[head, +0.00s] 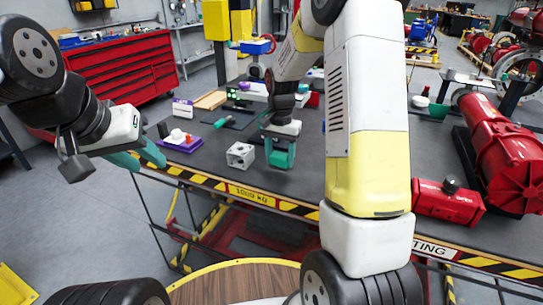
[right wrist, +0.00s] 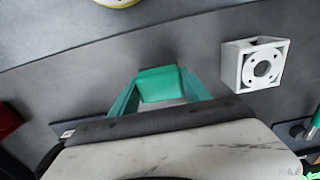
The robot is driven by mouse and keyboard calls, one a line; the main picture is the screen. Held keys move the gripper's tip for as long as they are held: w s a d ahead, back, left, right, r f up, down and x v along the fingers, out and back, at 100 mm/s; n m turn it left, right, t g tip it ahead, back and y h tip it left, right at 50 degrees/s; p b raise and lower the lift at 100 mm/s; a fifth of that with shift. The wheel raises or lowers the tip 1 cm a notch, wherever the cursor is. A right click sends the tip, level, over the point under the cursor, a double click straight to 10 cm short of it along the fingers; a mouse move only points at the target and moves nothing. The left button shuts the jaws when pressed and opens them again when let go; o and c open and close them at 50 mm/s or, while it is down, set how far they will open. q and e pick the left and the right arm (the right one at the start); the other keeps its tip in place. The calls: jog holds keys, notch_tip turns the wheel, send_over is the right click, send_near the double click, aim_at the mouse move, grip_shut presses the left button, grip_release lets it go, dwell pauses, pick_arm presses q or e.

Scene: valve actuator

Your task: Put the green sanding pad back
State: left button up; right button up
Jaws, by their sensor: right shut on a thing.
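My right gripper (head: 281,152) is low over the front part of the grey workbench (head: 225,150), just right of a white holed block. In the right wrist view its two teal fingers (right wrist: 158,95) are shut on a green block, the green sanding pad (right wrist: 157,83). The pad spans the gap between the fingertips. I cannot tell whether it touches the bench. In the head view the pad is hard to tell from the similarly coloured fingers. My left gripper (head: 140,156) is open and empty, out beyond the bench's left front edge.
The white holed block (head: 240,155) stands close beside the right gripper. A purple tray (head: 181,145) with small parts lies left of it, and a green-handled tool (head: 223,122) behind. A red motor (head: 505,150) and red box (head: 447,202) occupy the right. Hazard tape marks the front edge.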

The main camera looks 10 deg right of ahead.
aim_at(280, 166)
jog(key=shift+w+d+f, duration=0.1)
jog(key=shift+w+d, duration=0.05)
jog(key=shift+f, duration=1.7)
jog(key=o, duration=1.3)
jog(key=shift+f, duration=0.15)
